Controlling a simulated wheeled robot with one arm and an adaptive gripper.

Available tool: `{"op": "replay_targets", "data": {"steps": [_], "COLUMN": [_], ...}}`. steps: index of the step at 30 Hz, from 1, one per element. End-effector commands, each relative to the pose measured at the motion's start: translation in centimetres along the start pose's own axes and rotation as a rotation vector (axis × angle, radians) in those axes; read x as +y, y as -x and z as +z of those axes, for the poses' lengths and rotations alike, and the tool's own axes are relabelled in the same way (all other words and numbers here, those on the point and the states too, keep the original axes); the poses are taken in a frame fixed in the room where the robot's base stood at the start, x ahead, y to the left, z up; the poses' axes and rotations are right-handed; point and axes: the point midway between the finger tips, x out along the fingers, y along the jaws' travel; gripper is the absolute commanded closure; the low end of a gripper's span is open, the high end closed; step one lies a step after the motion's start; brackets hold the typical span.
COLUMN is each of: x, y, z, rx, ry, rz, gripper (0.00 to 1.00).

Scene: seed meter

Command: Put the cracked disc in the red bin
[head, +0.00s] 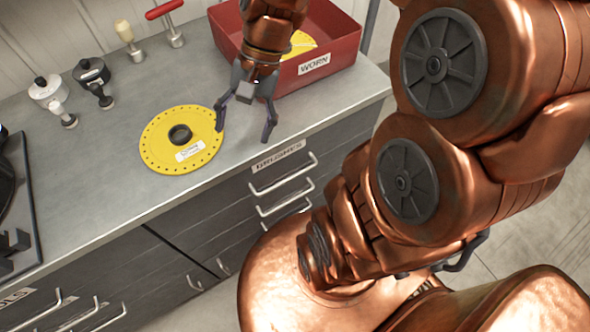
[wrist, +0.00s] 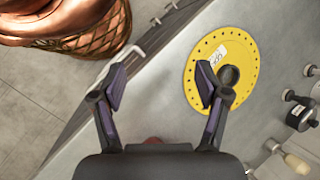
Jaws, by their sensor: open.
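A yellow disc (head: 158,140) lies flat on the grey counter, with small holes around its rim, a dark hub and a white label. No crack can be made out on it. It also shows in the wrist view (wrist: 242,52), partly behind one finger. The red bin (head: 343,52) stands at the back of the counter, labelled WORN. Another yellow piece (head: 300,42) lies inside it, partly hidden by my arm. My gripper (head: 245,122) is open and empty above the counter, between disc and bin; it also shows in the wrist view (wrist: 161,82).
A red-handled tool (head: 165,10), a cream-knobbed tool (head: 128,38) and small black and white canisters (head: 46,90) stand along the back wall. A dark fixture (head: 14,205) is at the left. Drawers with handles (head: 285,185) run below the counter's front edge. Counter left of the disc is clear.

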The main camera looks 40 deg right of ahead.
Motion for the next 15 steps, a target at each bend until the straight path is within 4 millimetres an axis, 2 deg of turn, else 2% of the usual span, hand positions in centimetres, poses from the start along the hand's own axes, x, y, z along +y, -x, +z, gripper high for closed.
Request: {"op": "replay_targets", "data": {"steps": [1, 6, 9, 15], "x": [0.8, 4.4, 6.6, 9.8], "y": [-0.6, -2.0, -2.5, -2.7], "z": [1.4, 4.6, 5.8, 6.8], "rx": [0.018, 0.065, 0.087, 0.11], "ry": [0.077, 0.33, 0.461, 0.631], "rz": [0.051, 0.22, 0.309, 0.425], "gripper": [0.25, 0.25, 0.25, 0.25]}}
